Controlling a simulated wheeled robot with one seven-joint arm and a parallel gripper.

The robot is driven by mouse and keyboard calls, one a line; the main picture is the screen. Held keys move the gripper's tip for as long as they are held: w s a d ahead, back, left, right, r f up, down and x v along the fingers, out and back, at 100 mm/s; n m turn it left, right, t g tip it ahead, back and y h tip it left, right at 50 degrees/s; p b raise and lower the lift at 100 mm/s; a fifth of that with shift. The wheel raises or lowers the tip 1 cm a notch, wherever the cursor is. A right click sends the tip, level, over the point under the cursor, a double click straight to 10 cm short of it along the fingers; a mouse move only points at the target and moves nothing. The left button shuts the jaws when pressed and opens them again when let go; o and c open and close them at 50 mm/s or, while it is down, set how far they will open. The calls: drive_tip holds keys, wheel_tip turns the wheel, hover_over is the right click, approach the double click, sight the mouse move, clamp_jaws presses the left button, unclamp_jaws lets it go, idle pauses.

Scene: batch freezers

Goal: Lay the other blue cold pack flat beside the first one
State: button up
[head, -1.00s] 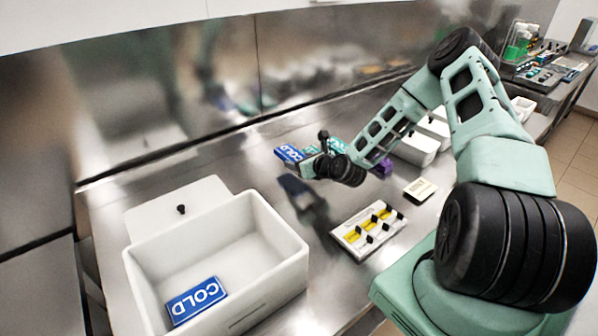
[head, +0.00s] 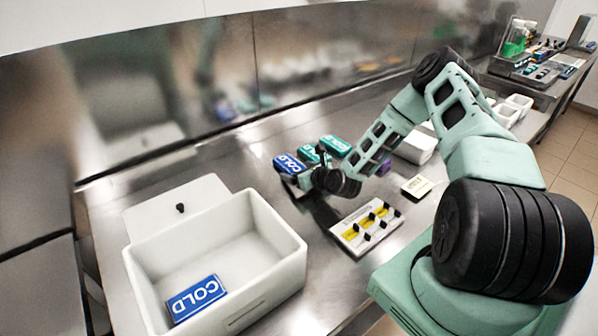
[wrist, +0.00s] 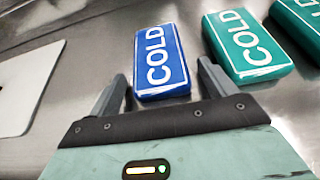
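One blue COLD pack (head: 197,299) lies flat in the bottom of the white box (head: 287,262), near its front left. The other blue COLD pack (head: 287,164) lies on the steel counter beside the green packs. In the wrist view this blue pack (wrist: 161,60) is in front of my gripper (wrist: 160,80). My gripper is open, with a fingertip on each side of the pack's near end and a gap showing on both sides. In the head view my gripper (head: 300,179) is low at the pack's near side and partly hides it.
Green COLD packs (wrist: 249,44) lie close to the right of the blue one. The white lid (head: 160,207) lies behind the box. A yellow-and-white tray with black pieces (head: 366,228) and a small labelled box (head: 417,186) stand to the right. Most of the box floor is clear.

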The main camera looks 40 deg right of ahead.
drive_tip(key=shift+r, duration=0.3)
drive_tip(key=b+v, duration=0.2)
drive_tip(key=v, duration=1)
drive_tip(key=shift+f, duration=0.1)
